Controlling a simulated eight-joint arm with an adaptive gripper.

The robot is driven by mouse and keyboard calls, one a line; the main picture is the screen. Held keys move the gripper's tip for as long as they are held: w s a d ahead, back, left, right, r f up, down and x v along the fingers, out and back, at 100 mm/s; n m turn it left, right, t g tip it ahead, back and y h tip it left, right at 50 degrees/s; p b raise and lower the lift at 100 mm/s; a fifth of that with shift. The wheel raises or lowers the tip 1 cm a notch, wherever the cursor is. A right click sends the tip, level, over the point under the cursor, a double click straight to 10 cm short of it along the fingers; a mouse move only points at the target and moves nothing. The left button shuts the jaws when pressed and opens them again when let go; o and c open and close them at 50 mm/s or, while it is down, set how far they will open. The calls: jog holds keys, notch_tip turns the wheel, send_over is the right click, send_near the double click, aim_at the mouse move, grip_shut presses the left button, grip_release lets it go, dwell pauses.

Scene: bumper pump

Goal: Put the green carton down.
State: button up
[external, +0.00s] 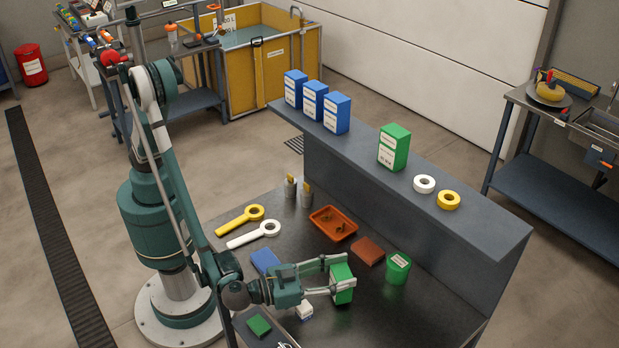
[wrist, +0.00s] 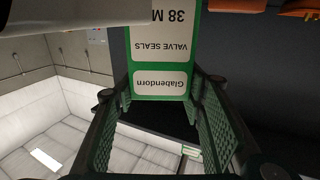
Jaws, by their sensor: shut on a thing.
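A green carton (external: 343,284) is held between the fingers of my gripper (external: 334,276), over the front part of the dark bench (external: 395,318). In the wrist view the carton (wrist: 160,55) shows white labels reading "VALVE SEALS" and "Glabendorn" upside down, with the fingers on both sides of it. I cannot tell whether its underside touches the bench. Another green carton (external: 394,148) with white labels stands upright on the raised shelf (external: 480,222).
A green tub (external: 397,268) and a brown block (external: 370,250) are close behind the held carton. An orange tray (external: 333,223), a blue item (external: 266,262) and a small white box (external: 304,310) are also on the bench. Blue cartons (external: 313,100) and tape rolls (external: 424,184) occupy the shelf.

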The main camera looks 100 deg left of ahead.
jog(key=shift+f, duration=0.95)
jog(key=shift+f+b, duration=0.2)
jog(key=shift+b, duration=0.1)
jog(key=o, duration=0.9)
jog(key=shift+r, duration=0.1)
jog(key=shift+r, duration=0.1)
jog(key=shift+s+d, duration=0.1)
jog(key=shift+s, duration=0.05)
jog(key=p+v, duration=0.2)
jog(key=v, duration=0.9)
jog(key=shift+s+d, duration=0.1)
jog(key=shift+s, duration=0.25)
